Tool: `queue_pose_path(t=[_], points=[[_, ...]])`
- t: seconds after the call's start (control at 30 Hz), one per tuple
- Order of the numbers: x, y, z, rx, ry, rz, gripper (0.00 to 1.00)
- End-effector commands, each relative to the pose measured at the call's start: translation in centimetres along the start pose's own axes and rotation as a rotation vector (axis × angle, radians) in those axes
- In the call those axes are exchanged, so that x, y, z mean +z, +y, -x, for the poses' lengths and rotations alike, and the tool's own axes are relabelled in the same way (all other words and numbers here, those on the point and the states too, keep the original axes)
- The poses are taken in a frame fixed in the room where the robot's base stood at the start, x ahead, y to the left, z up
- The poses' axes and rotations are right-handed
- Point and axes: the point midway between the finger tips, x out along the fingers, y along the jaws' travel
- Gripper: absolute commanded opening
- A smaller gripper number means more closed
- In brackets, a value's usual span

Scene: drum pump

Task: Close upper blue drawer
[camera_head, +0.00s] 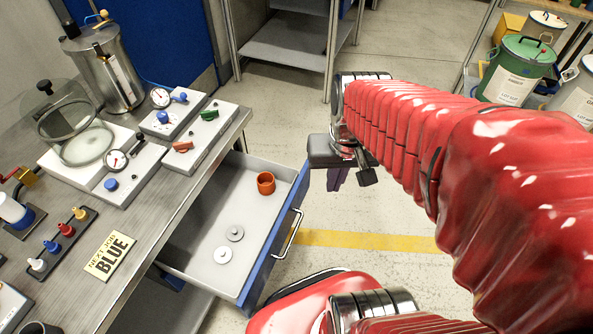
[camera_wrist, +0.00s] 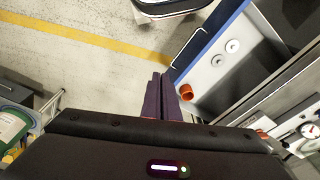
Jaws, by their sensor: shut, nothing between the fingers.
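The upper blue drawer (camera_head: 190,226) is pulled out from under the workbench in the head view. Its blue front panel (camera_head: 277,243) has a metal bar handle (camera_head: 289,234). Inside lie an orange cup (camera_head: 266,183) and two grey discs (camera_head: 228,243). In the wrist view the open drawer (camera_wrist: 213,72) is at the upper right, with the orange cup (camera_wrist: 187,92) near its corner. My gripper (camera_head: 340,178) is beyond the far end of the drawer front, on its outer side, apart from the handle. Its purple fingers (camera_wrist: 160,84) are together and empty.
The steel workbench (camera_head: 140,262) holds gauges, valve blocks, a glass dome and a metal tank (camera_head: 103,66). A yellow floor line (camera_head: 370,241) crosses clear floor. A steel shelf (camera_head: 285,42) stands behind. A green drum (camera_head: 517,69) is at the right.

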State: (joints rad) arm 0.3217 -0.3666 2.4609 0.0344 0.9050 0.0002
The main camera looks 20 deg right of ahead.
Motion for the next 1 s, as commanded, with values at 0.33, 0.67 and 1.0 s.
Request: queue_pose_path(t=[0.33,0.67,1.0], points=[[0.5,3.1,-5.0,-0.045,-0.2,-0.203,0.0],[1.6,5.3,-9.5,-0.123,-0.381,-0.403,0.0],[3.1,6.7,-13.8,-0.237,-0.559,-0.62,0.0]])
